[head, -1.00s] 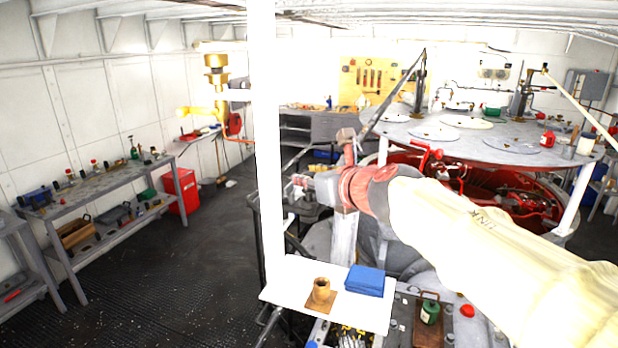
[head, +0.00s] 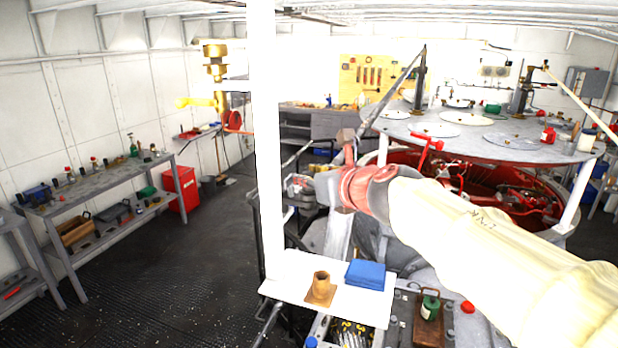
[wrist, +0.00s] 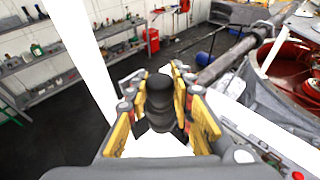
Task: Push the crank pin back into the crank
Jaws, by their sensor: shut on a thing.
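In the wrist view my gripper (wrist: 157,92) has its yellow-sided fingers closed around a dark, stepped round piece (wrist: 160,98), which looks like the crank pin. The fingers press on it from both sides, and its lower end is hidden. In the head view my gripper (head: 303,186) is small, just right of the white post, at the end of my red-and-cream arm. The held piece cannot be made out there. I cannot single out the crank with certainty; a grey bar (head: 338,234) stands below my wrist. Whether the pin touches the crank cannot be told.
A white post (head: 267,130) stands close left of my gripper. A white shelf (head: 280,272) below holds a brown flanged piece (head: 321,287) and a blue cloth stack (head: 367,274). A round grey deck (head: 480,135) covers red machinery at right. Open floor (head: 170,270) lies left.

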